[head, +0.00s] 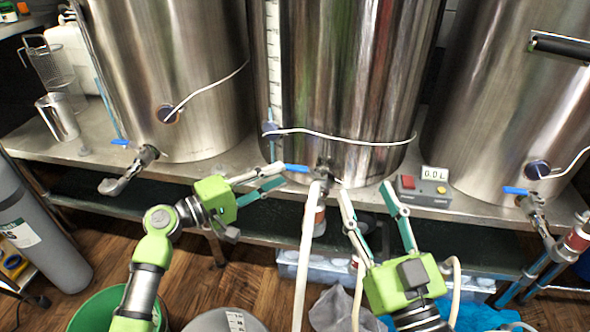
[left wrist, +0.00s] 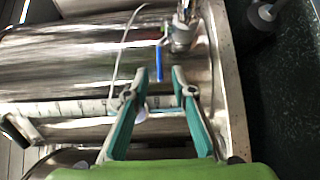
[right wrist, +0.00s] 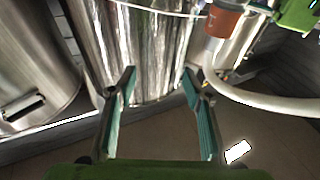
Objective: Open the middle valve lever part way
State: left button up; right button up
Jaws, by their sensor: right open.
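The middle valve (head: 325,170) is on the front of the middle steel kettle (head: 335,85). Its blue lever (head: 297,168) points left from the valve. My left gripper (head: 282,174) is open, with its tips close to the lever's free end. In the left wrist view the blue lever (left wrist: 159,62) reaches down to the gap between the two fingertips (left wrist: 160,75); I cannot tell if they touch it. My right gripper (head: 366,190) is open and empty, in front of the shelf to the right of the valve. It also shows open in the right wrist view (right wrist: 159,74).
A pale hose (head: 305,255) hangs below the middle valve, between my grippers. A small box reading 0.0L (head: 423,190) sits right of it on the shelf. Kettles with blue-levered valves stand left (head: 165,80) and right (head: 520,110). A green bucket (head: 95,312) is on the floor.

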aim_at(290, 170)
pick_arm(q)
jog(key=x, duration=0.4)
jog(key=shift+w+d+b, duration=0.15)
jog(key=shift+d+b, duration=0.1)
jog(key=shift+b, duration=0.1)
jog(key=shift+w+d, duration=0.4)
jog(key=shift+d, duration=0.1)
pick_arm(e)
jog(key=shift+s+r+t+y, duration=0.15)
jog(key=shift+s+r+t, duration=0.2)
jog(key=shift+r, duration=0.45)
jog(key=shift+s+r+t+y, duration=0.25)
jog(key=shift+r+t, duration=0.2)
jog(key=shift+r, duration=0.35)
jog(key=shift+s+r+t+y, duration=0.1)
jog(key=shift+s+r+t, duration=0.3)
jog(key=shift+r, duration=0.4)
jog(key=shift+w+a, duration=0.1)
pick_arm(q)
grip_shut()
